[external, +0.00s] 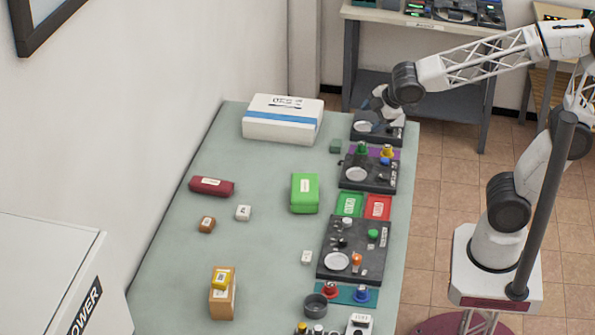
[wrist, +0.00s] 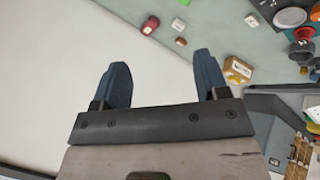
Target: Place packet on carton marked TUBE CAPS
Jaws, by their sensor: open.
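My gripper (external: 370,112) is at the far right end of the table, well away from the carton. In the wrist view my gripper (wrist: 162,78) is open, with nothing between its blue fingers.
A white box with a blue stripe (external: 283,120) stands at the back. A green box (external: 305,193), a dark red box (external: 212,186), and small brown (external: 207,224) and white (external: 243,213) blocks lie mid-table. Black equipment panels (external: 354,250) line the right edge. Bare table surrounds the carton's left side.

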